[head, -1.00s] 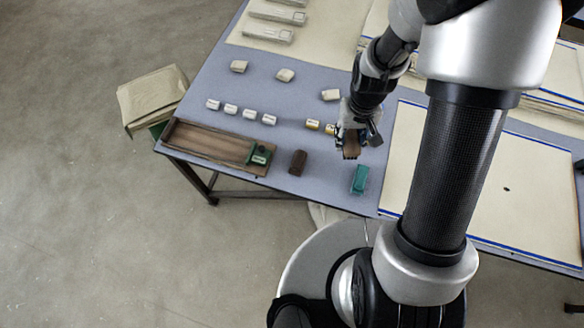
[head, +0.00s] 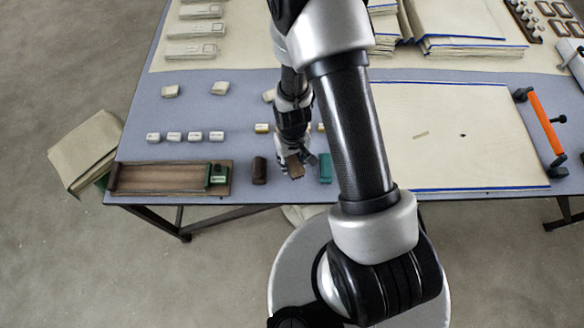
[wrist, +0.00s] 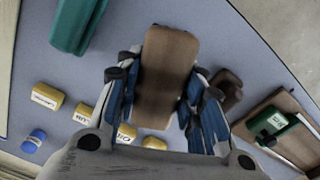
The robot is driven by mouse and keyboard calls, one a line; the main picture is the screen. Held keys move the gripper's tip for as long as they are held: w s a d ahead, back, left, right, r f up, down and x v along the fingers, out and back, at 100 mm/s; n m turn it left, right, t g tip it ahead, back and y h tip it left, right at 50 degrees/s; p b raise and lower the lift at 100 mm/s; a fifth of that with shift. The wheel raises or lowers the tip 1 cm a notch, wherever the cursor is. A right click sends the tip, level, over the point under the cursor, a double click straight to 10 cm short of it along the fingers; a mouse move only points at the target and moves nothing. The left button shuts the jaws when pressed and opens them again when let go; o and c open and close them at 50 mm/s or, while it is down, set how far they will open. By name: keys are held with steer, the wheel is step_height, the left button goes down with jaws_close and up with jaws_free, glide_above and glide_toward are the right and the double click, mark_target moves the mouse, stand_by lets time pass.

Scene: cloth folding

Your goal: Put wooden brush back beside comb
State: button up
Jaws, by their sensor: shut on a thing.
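My gripper (head: 293,162) is shut on the wooden brush (head: 297,169), a brown block. The wrist view shows the brush (wrist: 168,75) between the blue-padded fingers (wrist: 160,98). The gripper is near the table's front edge, between a dark brown block (head: 259,171) on its left and a teal block (head: 325,168) on its right. The wrist view shows the teal block (wrist: 78,20) and dark block (wrist: 229,88) apart from the brush. I cannot tell for sure which is the comb. Whether the brush touches the table is unclear.
A wooden tray (head: 160,178) with a green piece (head: 217,175) lies at front left. Several small white blocks (head: 193,136) stand behind it. A large cream sheet (head: 450,120) covers the right, beside an orange-handled tool (head: 547,124). My arm hides part of the table.

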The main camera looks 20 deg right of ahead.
mark_target(292, 168)
steer(key=shift+f+b, duration=0.65)
steer(key=shift+f, duration=1.5)
steer(key=shift+f, duration=0.1)
steer(key=o, duration=1.2)
